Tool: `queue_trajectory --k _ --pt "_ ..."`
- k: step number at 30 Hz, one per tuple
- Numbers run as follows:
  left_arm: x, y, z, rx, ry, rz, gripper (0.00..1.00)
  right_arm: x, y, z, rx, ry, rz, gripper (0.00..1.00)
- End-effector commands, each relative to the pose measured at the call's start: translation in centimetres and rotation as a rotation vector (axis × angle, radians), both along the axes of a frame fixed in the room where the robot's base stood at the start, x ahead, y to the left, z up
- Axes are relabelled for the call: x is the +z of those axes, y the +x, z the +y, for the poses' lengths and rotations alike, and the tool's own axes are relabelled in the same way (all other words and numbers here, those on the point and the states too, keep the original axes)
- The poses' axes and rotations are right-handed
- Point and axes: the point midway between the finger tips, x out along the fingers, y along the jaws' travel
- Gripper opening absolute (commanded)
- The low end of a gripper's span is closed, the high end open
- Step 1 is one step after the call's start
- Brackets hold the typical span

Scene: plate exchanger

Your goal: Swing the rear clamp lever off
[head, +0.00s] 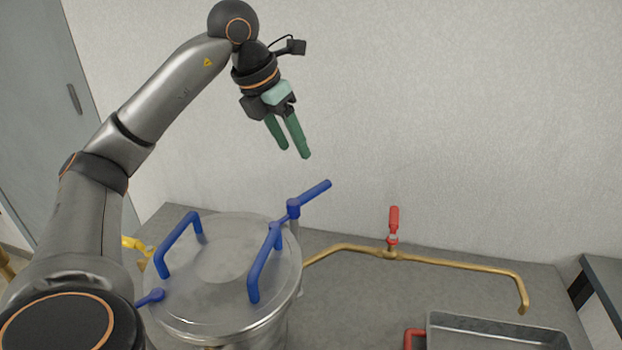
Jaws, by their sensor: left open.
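The rear clamp lever (314,193) is blue and sits at the back right rim of a round steel vessel (228,330). Its handle points up and right, outward from the lid; its short inner end reaches over the lid's edge. My left gripper (294,152) has green fingers, is open and empty, and hangs above the lever, clear of it, fingers pointing down. The steel lid (222,262) lies on the vessel and carries two blue handles, a left one (176,243) and a right one (262,268). My right gripper is not in view.
Another blue lever (152,297) shows at the vessel's front left, partly behind my arm. A brass pipe (455,263) with a red valve handle (394,220) runs along the right. A metal tray (490,332) stands front right. The wall (450,110) rises behind.

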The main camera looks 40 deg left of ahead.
Motion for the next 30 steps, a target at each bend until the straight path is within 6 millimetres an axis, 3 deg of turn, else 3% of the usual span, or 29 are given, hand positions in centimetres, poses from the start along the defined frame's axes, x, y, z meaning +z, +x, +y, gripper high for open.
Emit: queue_trajectory --k 15,21,30 --pt "-8.9 3.5 -0.7 -0.001 0.0 0.004 0.56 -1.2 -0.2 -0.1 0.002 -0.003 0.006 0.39" --pt "-10.7 4.4 -0.8 -0.001 -0.001 0.002 0.56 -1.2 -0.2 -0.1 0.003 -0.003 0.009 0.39" --pt "-11.0 4.5 -0.8 0.0 0.0 0.0 0.56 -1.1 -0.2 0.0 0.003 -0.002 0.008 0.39"
